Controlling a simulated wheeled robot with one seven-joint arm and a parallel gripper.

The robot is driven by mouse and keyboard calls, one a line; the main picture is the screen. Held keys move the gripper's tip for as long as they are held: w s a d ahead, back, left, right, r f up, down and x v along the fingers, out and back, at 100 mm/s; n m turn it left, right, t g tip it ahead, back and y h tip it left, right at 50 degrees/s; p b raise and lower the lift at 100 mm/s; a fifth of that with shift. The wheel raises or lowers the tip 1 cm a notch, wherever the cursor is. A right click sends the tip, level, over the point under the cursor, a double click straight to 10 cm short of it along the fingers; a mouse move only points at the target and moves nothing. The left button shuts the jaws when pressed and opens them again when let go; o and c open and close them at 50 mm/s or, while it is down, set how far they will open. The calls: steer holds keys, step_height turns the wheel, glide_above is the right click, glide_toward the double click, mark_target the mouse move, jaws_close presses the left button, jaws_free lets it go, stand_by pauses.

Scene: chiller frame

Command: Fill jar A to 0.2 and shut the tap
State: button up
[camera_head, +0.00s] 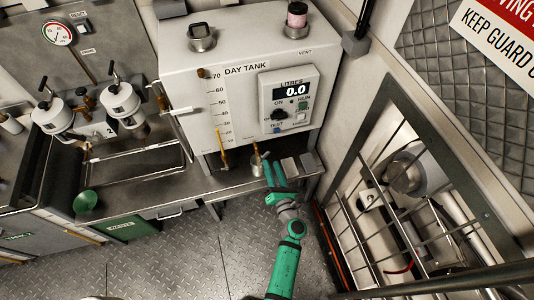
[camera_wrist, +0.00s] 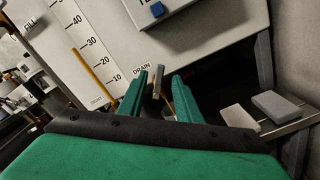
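The day tank (camera_head: 215,55) has a level scale and a litres display (camera_head: 291,91) reading 0.0. A brass drain tap (camera_head: 255,150) hangs below the tank's front, above a small grey metal vessel (camera_head: 257,170); I cannot read a letter on it, so I cannot tell if it is jar A. My gripper (camera_head: 271,163) is beside the tap and vessel. In the wrist view its green fingers (camera_wrist: 164,78) are apart, with a grey tap lever (camera_wrist: 158,82) showing between them under the DRAIN label. I cannot tell whether either finger touches the lever. Brass shows behind the right finger.
A green funnel-like cup (camera_head: 85,201) and an empty rack tray (camera_head: 135,165) are at left. A barred guard frame (camera_head: 385,200) stands at right. The floor plate (camera_head: 190,265) is clear.

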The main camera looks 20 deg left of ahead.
mark_target(268, 154)
steer(key=x, duration=0.6)
steer(key=shift+w+a, duration=0.1)
steer(key=shift+a, duration=0.3)
steer(key=shift+w, duration=0.25)
steer(key=shift+w+d, duration=0.15)
steer(key=shift+d, duration=0.05)
steer(key=shift+a, duration=0.1)
